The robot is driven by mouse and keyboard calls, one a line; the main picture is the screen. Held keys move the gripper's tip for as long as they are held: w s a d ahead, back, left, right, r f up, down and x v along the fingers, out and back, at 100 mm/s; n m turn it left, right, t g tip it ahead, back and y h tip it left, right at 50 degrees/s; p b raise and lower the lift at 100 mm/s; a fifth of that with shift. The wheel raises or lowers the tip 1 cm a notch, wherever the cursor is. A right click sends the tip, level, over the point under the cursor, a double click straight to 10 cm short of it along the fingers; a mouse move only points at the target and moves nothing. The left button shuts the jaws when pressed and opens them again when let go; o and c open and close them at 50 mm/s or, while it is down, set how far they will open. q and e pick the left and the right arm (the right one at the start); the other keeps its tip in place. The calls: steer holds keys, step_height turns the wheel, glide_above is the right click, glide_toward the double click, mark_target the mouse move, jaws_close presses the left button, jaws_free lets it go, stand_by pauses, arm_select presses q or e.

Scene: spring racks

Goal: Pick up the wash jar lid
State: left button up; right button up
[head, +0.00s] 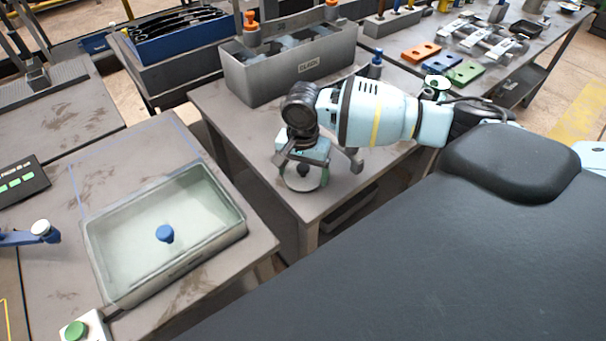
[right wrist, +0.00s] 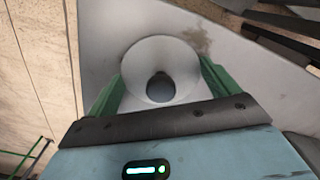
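A round grey disc with a dark knob, which looks like the wash jar lid (head: 311,184), lies at the near corner of the middle table. It also shows in the right wrist view (right wrist: 160,52), with its dark knob at its centre. My right gripper (head: 303,170) is over it, pointing down. Its two green fingers (right wrist: 160,88) stand wide apart on either side of the disc, with a gap to the knob. The head view partly hides the disc behind the gripper. My left gripper is not in view.
A clear rectangular basin (head: 240,222) with a blue knob (head: 165,233) inside stands on the left table. A grey bin (head: 270,85) stands behind my right gripper. Orange, blue and green blocks (head: 422,52) lie farther right. A gap separates the left and middle tables.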

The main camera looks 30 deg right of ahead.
steer(key=c, duration=0.5)
steer(key=shift+o, duration=0.2)
steer(key=shift+r, duration=0.15)
